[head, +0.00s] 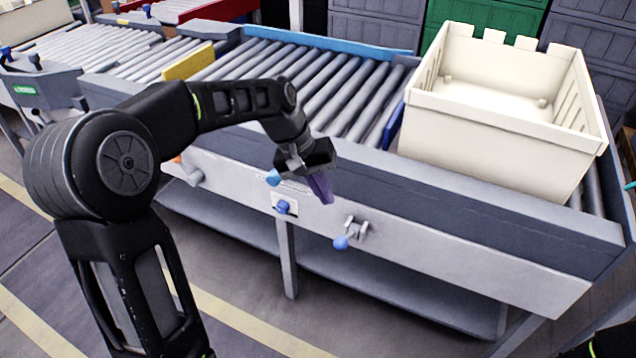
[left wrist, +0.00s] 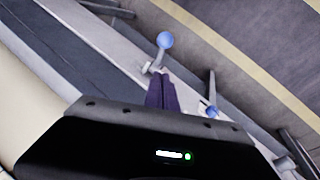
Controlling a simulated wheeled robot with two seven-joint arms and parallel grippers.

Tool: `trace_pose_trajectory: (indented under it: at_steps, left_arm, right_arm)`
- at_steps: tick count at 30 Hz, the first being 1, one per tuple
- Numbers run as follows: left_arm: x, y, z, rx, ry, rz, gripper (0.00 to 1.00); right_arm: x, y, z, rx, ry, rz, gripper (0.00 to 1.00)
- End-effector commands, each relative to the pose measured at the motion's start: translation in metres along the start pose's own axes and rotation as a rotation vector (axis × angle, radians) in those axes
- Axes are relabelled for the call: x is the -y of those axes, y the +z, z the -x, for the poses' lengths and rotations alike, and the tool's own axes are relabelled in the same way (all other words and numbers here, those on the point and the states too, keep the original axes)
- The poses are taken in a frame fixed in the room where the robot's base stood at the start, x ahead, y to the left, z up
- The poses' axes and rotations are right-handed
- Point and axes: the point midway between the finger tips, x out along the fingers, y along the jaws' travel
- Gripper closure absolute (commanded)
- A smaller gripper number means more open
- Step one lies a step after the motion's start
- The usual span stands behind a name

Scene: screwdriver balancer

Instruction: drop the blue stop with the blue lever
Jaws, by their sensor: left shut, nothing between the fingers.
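The blue stop (head: 393,124) stands up across the rollers, just left of the cream crate (head: 490,125). The blue lever (head: 341,242) sticks out from a metal bracket on the conveyor's front rail, its ball knob pointing down and left. In the left wrist view the lever's knob (left wrist: 165,40) lies just beyond my fingertips. My left gripper (head: 320,190) is shut and empty, in front of the rail, above and left of the lever. Its purple fingers show in the left wrist view (left wrist: 161,92), apart from the knob.
Another blue knob (head: 283,207) sits on a white plate on the rail, and a further light blue knob (head: 273,177) shows beside my left gripper. A yellow stop (head: 188,62) stands farther left. The rollers (head: 320,85) between the two stops are empty.

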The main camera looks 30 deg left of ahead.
Motion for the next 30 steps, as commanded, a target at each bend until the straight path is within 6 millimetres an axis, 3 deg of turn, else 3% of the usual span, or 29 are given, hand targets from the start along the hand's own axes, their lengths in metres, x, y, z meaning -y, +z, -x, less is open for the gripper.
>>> trace_pose_trajectory:
  at_steps: [6,12,30]
  left_arm:
    - [0.001,0.001,-0.047,0.005,0.0,0.0,1.0]
    - [0.0,0.022,-0.064,0.001,0.0,0.0,1.0]
    - [0.001,0.029,-0.071,-0.005,0.002,-0.001,1.0]
  right_arm:
    - [-0.002,0.0,-0.006,0.0,0.0,0.0,0.64]
    - [-0.003,0.0,-0.008,0.0,0.0,0.0,0.64]
    - [-0.004,0.0,-0.011,0.0,0.0,0.0,0.64]
